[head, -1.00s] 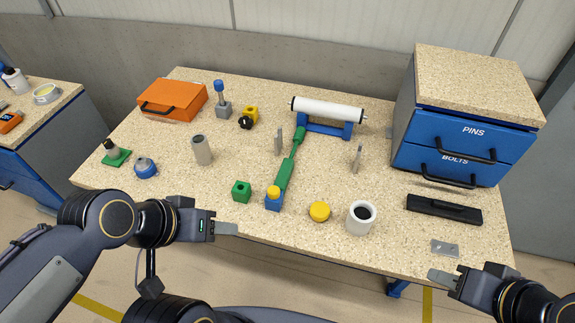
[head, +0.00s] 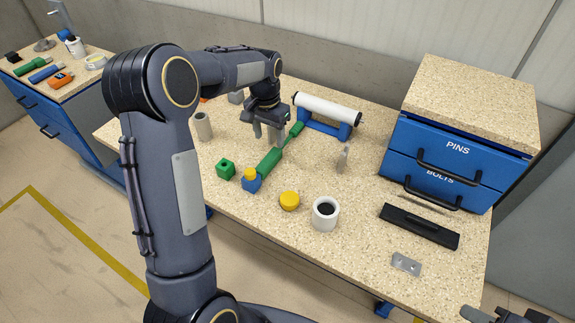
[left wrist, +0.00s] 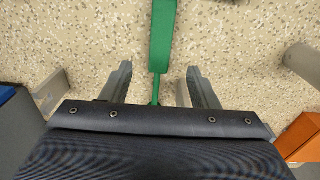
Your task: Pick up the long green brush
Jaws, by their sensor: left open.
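The long green brush (head: 268,161) lies on the speckled workbench, its wide part toward me and a thin neck leading to a smaller green end near the roller. My left gripper (head: 265,142) is open and points down over the brush around its thin neck. In the left wrist view the green brush (left wrist: 162,38) runs between the two spread fingers (left wrist: 157,72); contact cannot be told. The body of the gripper hides part of the brush there. My right gripper (head: 492,316) shows only partly at the bottom right edge, away from the brush.
A white roller on a blue stand (head: 328,111) is behind right.

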